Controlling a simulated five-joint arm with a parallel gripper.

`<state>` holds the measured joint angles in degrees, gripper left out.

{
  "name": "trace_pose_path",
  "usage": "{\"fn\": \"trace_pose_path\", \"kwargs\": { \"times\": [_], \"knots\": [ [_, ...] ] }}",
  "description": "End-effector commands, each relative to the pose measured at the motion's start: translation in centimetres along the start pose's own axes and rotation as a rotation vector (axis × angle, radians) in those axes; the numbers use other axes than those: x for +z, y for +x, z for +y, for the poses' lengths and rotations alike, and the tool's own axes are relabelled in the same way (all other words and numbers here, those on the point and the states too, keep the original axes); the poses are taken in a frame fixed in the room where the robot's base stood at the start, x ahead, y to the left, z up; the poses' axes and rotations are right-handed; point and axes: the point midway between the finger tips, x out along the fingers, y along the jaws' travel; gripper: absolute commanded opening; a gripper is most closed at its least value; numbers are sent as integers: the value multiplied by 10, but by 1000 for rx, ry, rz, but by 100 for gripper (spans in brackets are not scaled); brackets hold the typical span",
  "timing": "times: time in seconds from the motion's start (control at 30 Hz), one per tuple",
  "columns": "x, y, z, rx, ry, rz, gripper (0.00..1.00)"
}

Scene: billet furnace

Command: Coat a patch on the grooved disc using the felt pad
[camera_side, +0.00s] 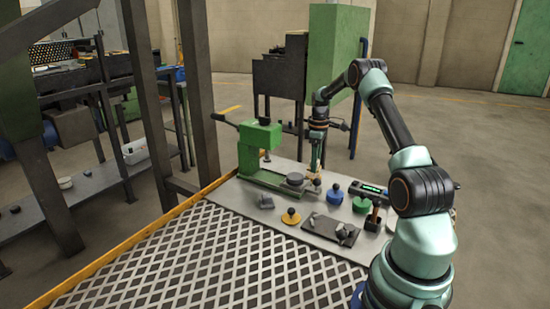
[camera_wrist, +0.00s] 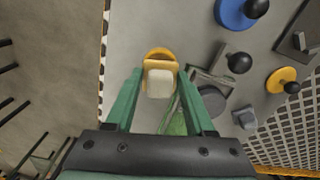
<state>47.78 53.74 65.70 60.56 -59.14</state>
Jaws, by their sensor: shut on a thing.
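My gripper (camera_wrist: 160,74) is shut on the felt pad (camera_wrist: 159,84), a pale block that shows between the two green fingers in the wrist view. A round yellow-orange piece (camera_wrist: 160,53) shows just beyond the pad; I cannot tell whether it is part of it. In the side view my gripper (camera_side: 315,168) points down beside the grooved disc (camera_side: 295,179), to its right. The disc is dark grey and round, at the end of the green machine. In the wrist view the disc (camera_wrist: 213,101) lies right of the right finger, apart from the pad. Its grooves are too small to make out.
The green machine (camera_side: 262,134) stands at the plate's back left. A blue knobbed piece (camera_side: 335,196), a green knobbed piece (camera_side: 361,204), a yellow knobbed disc (camera_side: 291,217) and a dark tray (camera_side: 322,229) stand nearby. The front grating (camera_side: 200,262) is clear.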

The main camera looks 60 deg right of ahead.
Motion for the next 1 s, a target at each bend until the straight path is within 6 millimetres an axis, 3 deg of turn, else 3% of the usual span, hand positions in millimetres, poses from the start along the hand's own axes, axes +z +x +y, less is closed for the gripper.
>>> {"fn": "trace_pose_path", "kwargs": {
  "times": [0.6, 1.0],
  "knots": [
    [0, -44, 0, 2, 0, 1, 10],
    [-1, -47, -1, 1, 0, 1, 10]
  ]
}}
